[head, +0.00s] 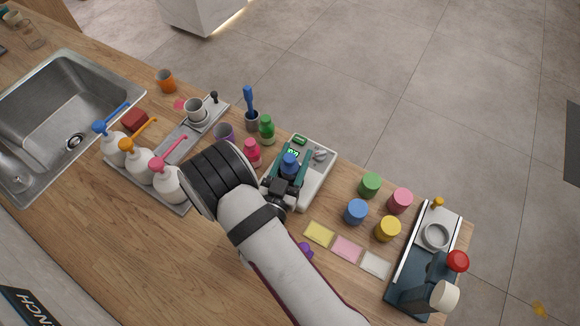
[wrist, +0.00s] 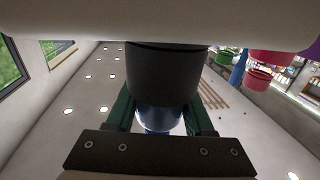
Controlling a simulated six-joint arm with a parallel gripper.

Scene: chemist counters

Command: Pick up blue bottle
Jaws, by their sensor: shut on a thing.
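The blue bottle (head: 289,162) shows its rounded blue top between the jaws of my gripper (head: 287,172), over the white scale (head: 318,172). Its lower part is hidden by the gripper in the head view. I cannot tell whether it touches the scale. In the wrist view the green fingers (wrist: 160,115) close on both sides of the bottle, whose blue band (wrist: 160,118) shows below a wide dark cylindrical part.
A pink bottle (head: 252,152) and a green bottle (head: 267,128) stand left of the scale. Right of it stand green (head: 370,184), blue (head: 356,211), pink (head: 400,200) and yellow (head: 388,228) jars. Pump bottles (head: 138,168) stand by the sink (head: 62,110).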

